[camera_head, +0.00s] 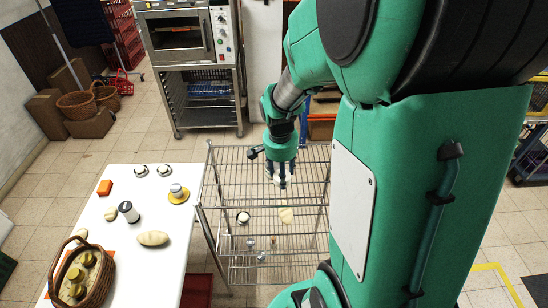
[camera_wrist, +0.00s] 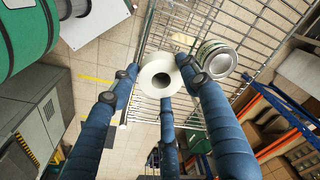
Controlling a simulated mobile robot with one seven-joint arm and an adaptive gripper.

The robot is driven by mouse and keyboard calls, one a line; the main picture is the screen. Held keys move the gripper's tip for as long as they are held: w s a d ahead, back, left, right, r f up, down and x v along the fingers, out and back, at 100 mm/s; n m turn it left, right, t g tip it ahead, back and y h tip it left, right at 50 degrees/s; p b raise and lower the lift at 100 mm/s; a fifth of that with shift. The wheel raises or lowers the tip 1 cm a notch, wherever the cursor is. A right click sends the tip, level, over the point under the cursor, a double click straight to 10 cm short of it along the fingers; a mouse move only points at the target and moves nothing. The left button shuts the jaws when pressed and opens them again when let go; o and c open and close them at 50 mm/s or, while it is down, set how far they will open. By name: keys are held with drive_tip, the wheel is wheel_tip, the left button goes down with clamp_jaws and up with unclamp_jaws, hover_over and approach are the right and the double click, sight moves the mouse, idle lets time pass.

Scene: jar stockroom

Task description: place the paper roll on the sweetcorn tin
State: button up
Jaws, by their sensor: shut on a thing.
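The white paper roll (camera_wrist: 154,84) is held between the fingers of my gripper (camera_wrist: 160,80) in the wrist view, its round end with the core hole facing the camera. In the head view my gripper (camera_head: 280,182) points down over the wire rack, and only a bit of the roll shows between its fingers. A tin with a silver lid and a patterned label (camera_wrist: 215,60), apparently the sweetcorn tin, stands beside the roll in the wrist view. It seems to be the small round thing (camera_head: 243,217) on the rack in the head view, nearer and left of my gripper.
A pale flat item (camera_head: 287,215) lies on the wire rack (camera_head: 222,180), right of the tin. A white table (camera_head: 130,260) stands to the left with a wicker basket (camera_head: 60,285), a bread loaf (camera_head: 153,238) and several small containers. An oven (camera_head: 180,40) stands behind.

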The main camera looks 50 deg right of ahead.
drive_tip(key=w+d, duration=0.2)
drive_tip(key=w, duration=0.1)
drive_tip(key=w+d, duration=0.3)
drive_tip(key=w, duration=0.1)
drive_tip(key=w+d+f, duration=0.1)
drive_tip(key=w+d, duration=0.1)
drive_tip(key=w, duration=0.1)
drive_tip(key=shift+w+d+f, duration=0.1)
drive_tip(key=shift+w+d, duration=0.25)
drive_tip(key=shift+f, duration=0.1)
drive_tip(key=shift+f+p, duration=0.3)
drive_tip(key=shift+f, duration=1.4)
drive_tip(key=o, duration=1.1)
drive_tip(key=shift+f, duration=0.1)
drive_tip(key=shift+o, duration=0.2)
wheel_tip(320, 180, up, 12)
drive_tip(key=a, duration=0.1)
drive_tip(key=shift+s+a, duration=0.2)
